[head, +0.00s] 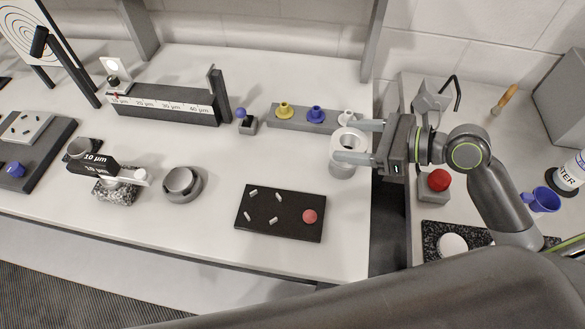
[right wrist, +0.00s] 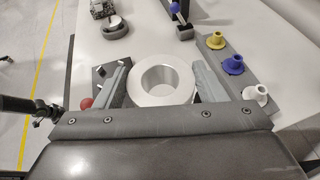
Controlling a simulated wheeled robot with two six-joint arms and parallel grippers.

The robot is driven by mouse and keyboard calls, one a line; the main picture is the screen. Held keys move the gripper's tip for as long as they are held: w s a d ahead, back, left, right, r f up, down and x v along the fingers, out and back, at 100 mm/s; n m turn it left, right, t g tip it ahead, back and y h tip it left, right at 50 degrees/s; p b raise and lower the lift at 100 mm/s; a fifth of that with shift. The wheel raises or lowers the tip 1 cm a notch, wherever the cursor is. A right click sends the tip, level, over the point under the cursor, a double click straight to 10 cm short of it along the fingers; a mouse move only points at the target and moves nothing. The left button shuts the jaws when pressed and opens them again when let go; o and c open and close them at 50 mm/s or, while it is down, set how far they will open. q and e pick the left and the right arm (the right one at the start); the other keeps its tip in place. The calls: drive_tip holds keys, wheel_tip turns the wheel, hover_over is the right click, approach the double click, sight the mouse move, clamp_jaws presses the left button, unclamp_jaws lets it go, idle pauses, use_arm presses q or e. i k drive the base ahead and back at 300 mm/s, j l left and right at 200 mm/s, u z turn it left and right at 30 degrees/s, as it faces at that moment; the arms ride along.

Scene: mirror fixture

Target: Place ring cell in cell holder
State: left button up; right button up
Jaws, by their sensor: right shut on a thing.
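The ring cell (head: 341,170) is a pale metal cylinder with a round bore, near the right edge of the white table. My right gripper (head: 350,141) is shut on it, one finger on each side. In the right wrist view the ring cell (right wrist: 140,90) sits between the fingers of the gripper (right wrist: 162,75). I cannot tell whether its base touches the table. A grey round cup-like piece, which looks like the cell holder (head: 193,191), stands left of the table's middle. It also shows in the right wrist view (right wrist: 116,32). My left gripper is not in view.
A black plate (head: 260,226) with small pins and a red disc lies between the ring cell and the holder. A grey rail (head: 292,122) with yellow, blue and white pieces stands behind. A scale block (head: 165,106) stands back left. A gap separates the right-hand bench with its red button (head: 439,180).

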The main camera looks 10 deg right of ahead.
sight(264, 207)
drive_tip(key=j+z, duration=0.45)
drive_tip(key=z, duration=0.3)
drive_tip(key=j+z, duration=0.35)
drive_tip(key=k+j, duration=0.1)
drive_tip(key=j, duration=0.25)
drive_tip(key=k+j+z, duration=0.15)
drive_tip(key=j, duration=0.6)
drive_tip(key=k+j+z, duration=0.15)
drive_tip(key=j, duration=0.2)
